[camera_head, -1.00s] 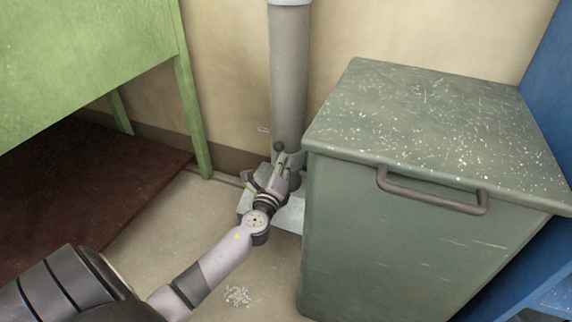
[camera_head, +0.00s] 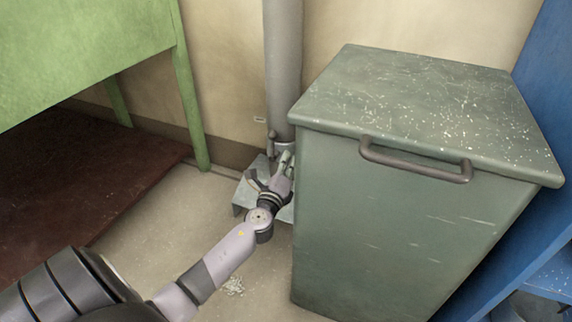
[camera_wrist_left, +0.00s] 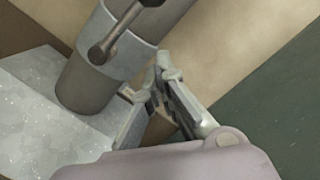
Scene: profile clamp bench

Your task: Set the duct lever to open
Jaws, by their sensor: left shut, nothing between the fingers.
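The duct is a grey vertical pipe (camera_head: 283,70) against the wall, with a lighter collar low down (camera_wrist_left: 125,48). The duct lever (camera_head: 271,138) is a short dark rod with a rounded end at the collar. In the left wrist view the lever (camera_wrist_left: 117,33) slants across the collar, its rounded end toward lower left. My left gripper (camera_head: 286,158) is shut and empty beside the collar. In the wrist view its fingertips (camera_wrist_left: 162,72) are just right of the collar, apart from the lever's rounded end. Any open or closed marking is not readable. My right gripper is not in view.
A grey-green lidded bin (camera_head: 380,220) with a bar handle stands close to the right of the duct. A pale metal base (camera_head: 243,193) lies at the pipe's foot. A green table (camera_head: 190,100) is at left, above a dark red mat (camera_head: 80,190). Pale shavings (camera_head: 233,287) lie on open floor.

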